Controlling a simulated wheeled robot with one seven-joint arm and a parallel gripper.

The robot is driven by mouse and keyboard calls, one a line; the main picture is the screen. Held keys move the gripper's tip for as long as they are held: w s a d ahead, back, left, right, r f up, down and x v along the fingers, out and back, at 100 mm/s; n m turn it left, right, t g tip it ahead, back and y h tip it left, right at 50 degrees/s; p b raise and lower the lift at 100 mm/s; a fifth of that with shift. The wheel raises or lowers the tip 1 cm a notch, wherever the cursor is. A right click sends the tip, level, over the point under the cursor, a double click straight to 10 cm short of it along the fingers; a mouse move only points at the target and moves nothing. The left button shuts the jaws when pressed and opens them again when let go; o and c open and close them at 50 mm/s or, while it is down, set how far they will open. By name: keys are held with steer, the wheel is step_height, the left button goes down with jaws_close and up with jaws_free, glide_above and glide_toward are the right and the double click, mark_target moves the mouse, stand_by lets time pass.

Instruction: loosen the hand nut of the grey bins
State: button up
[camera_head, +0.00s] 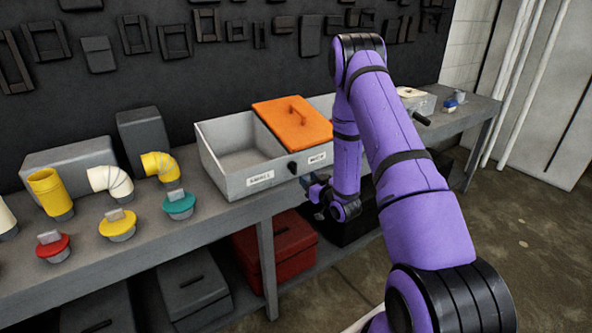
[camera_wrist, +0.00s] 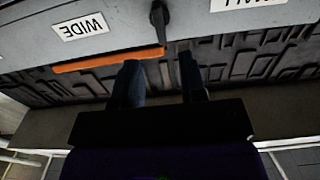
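The grey bins (camera_head: 226,182) stand on the bench as one long box, with a "SMALL" label and a "WIDE" label on the front. An orange lid (camera_head: 291,122) covers the middle bin; the left bin is open and looks empty. The black hand nut (camera_head: 292,168) sits on the front wall between the labels. In the upside-down wrist view the hand nut (camera_wrist: 159,18) shows at the top, between the two labels. My gripper (camera_wrist: 158,60) is open and empty, its fingers apart, short of the nut. In the head view my gripper (camera_head: 318,188) is just right of and below the nut.
Pipe elbows (camera_head: 160,166) and coloured caps (camera_head: 178,204) stand on the bench to the left. A red box (camera_head: 285,240) sits on the shelf below. My arm hides part of the bins' right end.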

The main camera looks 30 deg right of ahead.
mark_target(296, 169)
steer(key=w, duration=0.8)
steer(key=shift+w+a, duration=0.15)
steer(key=shift+w, duration=0.05)
steer(key=shift+c, duration=0.2)
jaws_close()
